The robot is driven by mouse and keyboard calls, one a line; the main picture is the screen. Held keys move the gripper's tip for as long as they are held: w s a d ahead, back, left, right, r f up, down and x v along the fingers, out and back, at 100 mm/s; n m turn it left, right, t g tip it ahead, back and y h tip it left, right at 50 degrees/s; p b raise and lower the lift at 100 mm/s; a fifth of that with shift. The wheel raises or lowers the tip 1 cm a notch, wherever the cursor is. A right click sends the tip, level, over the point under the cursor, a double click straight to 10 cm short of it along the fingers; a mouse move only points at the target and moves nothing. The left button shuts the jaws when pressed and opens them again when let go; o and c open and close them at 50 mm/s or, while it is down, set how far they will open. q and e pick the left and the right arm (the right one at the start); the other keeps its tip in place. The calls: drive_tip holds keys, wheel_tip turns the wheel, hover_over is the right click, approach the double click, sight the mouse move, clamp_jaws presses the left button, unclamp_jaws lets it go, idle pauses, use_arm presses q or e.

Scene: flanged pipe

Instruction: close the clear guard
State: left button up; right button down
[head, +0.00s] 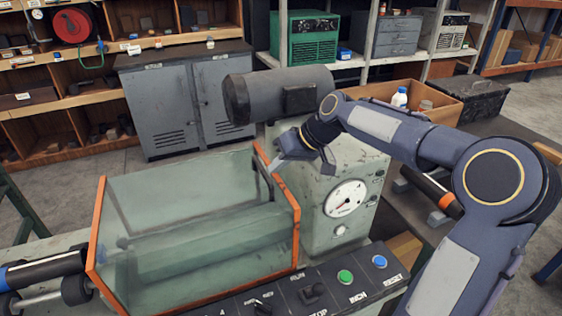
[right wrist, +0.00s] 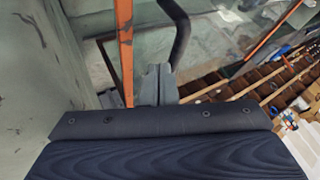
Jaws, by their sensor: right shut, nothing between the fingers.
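The clear guard (head: 190,190) is a see-through box with orange edges, on the machine at the left of the head view. Its panel sits over a long grey-green cylinder. My right gripper (head: 273,166) is at the guard's right end, by the upper orange edge. In the right wrist view, my right gripper's fingers (right wrist: 157,84) are together, with nothing visible between them. A dark curved handle (right wrist: 181,35) is just beside the fingertips, and an orange edge strip (right wrist: 125,50) runs to their left. I cannot tell whether the fingers touch either. My left gripper is not in view.
The machine's gauge housing (head: 345,200) stands right of the guard, under a dark motor cylinder (head: 275,92). A control panel (head: 325,292) with green and blue buttons lies in front. Dark rollers (head: 75,290) are at lower left. Cabinets and shelves stand behind.

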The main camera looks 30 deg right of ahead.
drive_tip(key=a, duration=1.3)
drive_tip(key=shift+w+a, duration=0.2)
drive_tip(key=shift+w, duration=0.05)
drive_tip(key=a+p, duration=0.1)
drive_tip(key=a, duration=0.8)
drive_tip(key=w+a+p, duration=0.1)
drive_tip(key=a, duration=0.9)
drive_tip(key=w+a+p, duration=0.1)
drive_tip(key=a, duration=0.9)
drive_tip(key=shift+a, duration=0.25)
drive_tip(key=shift+s+a, duration=0.1)
drive_tip(key=shift+a, duration=0.1)
drive_tip(key=shift+r, duration=0.15)
